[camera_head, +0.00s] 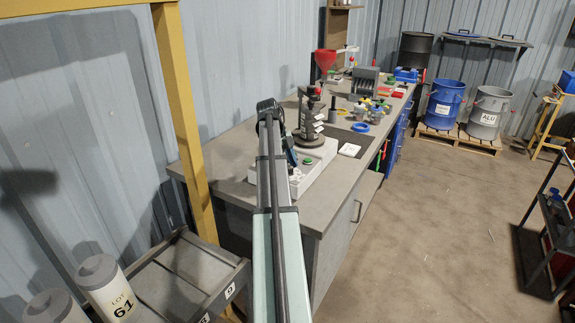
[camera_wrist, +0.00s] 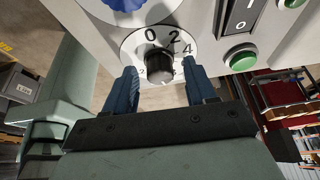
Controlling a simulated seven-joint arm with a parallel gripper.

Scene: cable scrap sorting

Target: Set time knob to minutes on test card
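The time knob (camera_wrist: 159,67) is a small dark knob on a round white dial (camera_wrist: 135,44). The numbers 0, 2 and 4 show along the dial's upper right, with smaller marks lower down. I cannot tell where the knob points. My gripper (camera_wrist: 161,74) is open, with one blue finger on each side of the knob; I see gaps and no clear contact. In the head view the knob is hidden by my arm, and the white machine (camera_head: 318,172) shows beside it. A white card (camera_head: 349,150) lies on the bench; its print is unreadable.
A green button (camera_wrist: 241,60) and a black rocker switch (camera_wrist: 242,15) sit right of the dial. A blue round part (camera_wrist: 125,4) is above it.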

